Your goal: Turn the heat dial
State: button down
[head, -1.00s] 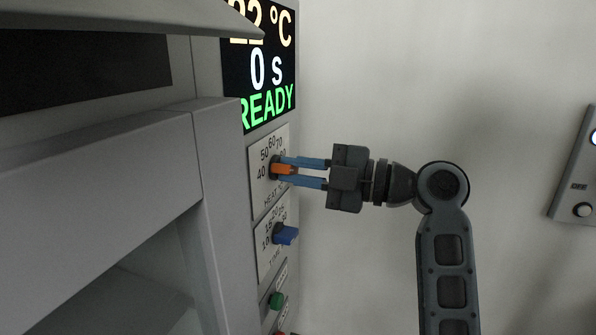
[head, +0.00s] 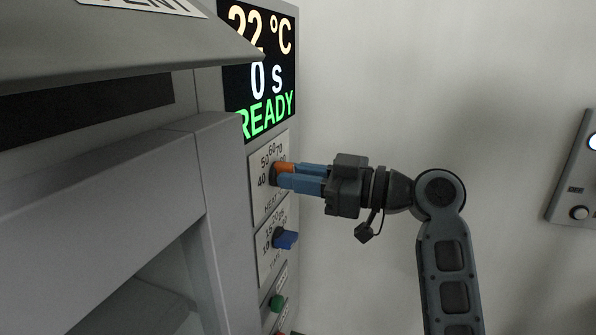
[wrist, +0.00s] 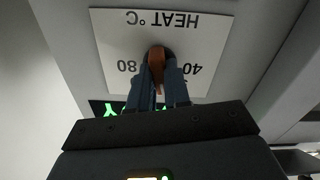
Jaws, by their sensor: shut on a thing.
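The heat dial has an orange handle (head: 285,168) on a white scale plate (head: 257,190) on the machine's front panel. In the wrist view the orange handle (wrist: 157,62) lies between my two blue fingers, under the upside-down label "HEAT °C". My gripper (head: 285,176) reaches in from the right and is shut on the handle. The fingers cover part of the dial and some scale numbers, so the exact setting cannot be read. The display (head: 260,70) above shows 22 °C, 0 s and READY.
A blue time dial (head: 286,239) sits just below the heat dial. A green button (head: 277,302) is lower down. The machine's grey housing (head: 130,180) stands to the left. A wall panel with an OFF label (head: 576,190) is at the far right. Bare wall lies between.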

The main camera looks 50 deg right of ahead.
jog(key=m+p, duration=0.5)
jog(key=m, duration=0.5)
jog(key=shift+p, duration=0.3)
jog(key=shift+m, duration=0.4)
jog(key=c, duration=1.1)
grip_release()
jog(key=shift+b+v, duration=0.85)
jog(key=shift+v, duration=3.05)
jog(key=shift+f, duration=0.15)
